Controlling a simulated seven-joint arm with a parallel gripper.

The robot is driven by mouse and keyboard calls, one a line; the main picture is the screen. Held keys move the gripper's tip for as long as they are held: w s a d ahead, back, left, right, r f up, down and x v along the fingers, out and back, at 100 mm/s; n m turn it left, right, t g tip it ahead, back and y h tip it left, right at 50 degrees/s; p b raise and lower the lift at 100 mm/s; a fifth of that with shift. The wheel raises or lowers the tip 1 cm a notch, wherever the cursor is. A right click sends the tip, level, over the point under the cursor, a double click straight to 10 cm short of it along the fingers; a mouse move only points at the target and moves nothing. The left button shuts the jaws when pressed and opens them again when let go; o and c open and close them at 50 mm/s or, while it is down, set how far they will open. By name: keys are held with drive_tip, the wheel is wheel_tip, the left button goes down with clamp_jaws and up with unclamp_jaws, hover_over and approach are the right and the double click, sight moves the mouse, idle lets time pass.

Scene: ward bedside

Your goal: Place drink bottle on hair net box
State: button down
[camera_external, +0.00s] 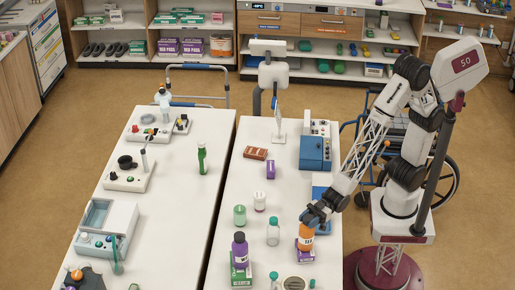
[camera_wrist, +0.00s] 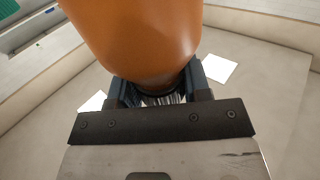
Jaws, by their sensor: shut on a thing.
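An orange bottle (camera_external: 306,238) with a white label, likely the drink bottle, is upright at the front of the right-hand table. My gripper (camera_external: 313,217) is shut on it near its top. In the wrist view the bottle (camera_wrist: 140,35) fills the upper middle, between the fingers of my gripper (camera_wrist: 160,92). A purple and white box (camera_external: 305,254) shows directly below the bottle; I cannot tell whether they touch. A green and white box (camera_external: 241,274) stands to the left, with a dark purple bottle (camera_external: 240,250) on it. I cannot read which box is the hair net box.
A clear green-capped bottle (camera_external: 273,233), a white jar (camera_external: 260,202) and a green jar (camera_external: 239,215) stand close to the left. A round device (camera_external: 294,283) lies in front. A blue machine (camera_external: 316,152) stands farther back. A gap separates the two tables.

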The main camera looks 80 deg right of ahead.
drive_tip(key=c, duration=0.6)
unclamp_jaws()
drive_tip(key=shift+f, duration=0.15)
drive_tip(key=shift+o, duration=0.2)
drive_tip(key=shift+r, duration=0.2)
drive_tip(key=v, duration=1.2)
